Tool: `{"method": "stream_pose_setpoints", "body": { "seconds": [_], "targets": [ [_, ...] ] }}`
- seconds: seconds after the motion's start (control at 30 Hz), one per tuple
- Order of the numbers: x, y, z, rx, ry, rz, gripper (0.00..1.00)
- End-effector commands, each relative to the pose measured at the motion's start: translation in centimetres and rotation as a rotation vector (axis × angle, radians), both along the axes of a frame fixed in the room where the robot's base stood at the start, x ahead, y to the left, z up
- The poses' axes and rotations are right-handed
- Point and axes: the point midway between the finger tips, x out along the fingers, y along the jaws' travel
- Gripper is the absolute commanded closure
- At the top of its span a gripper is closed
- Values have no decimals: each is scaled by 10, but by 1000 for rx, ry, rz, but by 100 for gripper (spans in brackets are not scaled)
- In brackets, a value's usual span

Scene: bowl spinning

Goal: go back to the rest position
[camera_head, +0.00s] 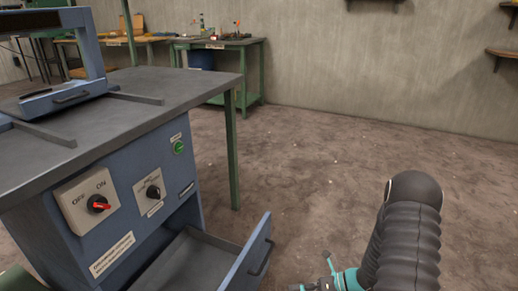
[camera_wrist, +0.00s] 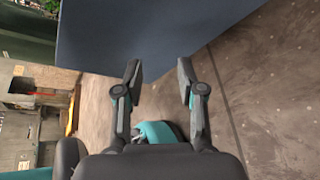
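My gripper (camera_wrist: 159,78) is open and empty in the wrist view, its two fingers well apart. A plain blue panel (camera_wrist: 150,35) lies beyond the fingertips; I cannot tell which part of the workstation it is. In the head view, my gripper (camera_head: 328,283) shows only partly at the bottom edge, in front of my dark ribbed arm. It is to the right of the open drawer (camera_head: 262,258) and apart from its handle.
A blue workstation (camera_head: 60,225) with a grey top (camera_head: 190,90), a red-marked switch (camera_head: 98,204) and a green button (camera_head: 179,147) stands at left. Its drawer juts out to the right. A green bench (camera_head: 240,43) stands at the back. Brown floor (camera_head: 310,160) is clear.

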Motion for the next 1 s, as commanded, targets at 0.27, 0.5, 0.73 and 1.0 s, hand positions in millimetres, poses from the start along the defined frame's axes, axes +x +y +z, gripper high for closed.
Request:
{"method": "stream_pose_setpoints", "body": {
  "seconds": [0.27,0.5,0.73,1.0],
  "targets": [
    [-52,-5,45,-174,-408,454,61],
    [-86,-17,95,-299,-756,870,61],
    [-110,-32,142,-400,-1026,1232,61],
    [-130,-47,196,-520,-1263,1612,61]
  ]
}}
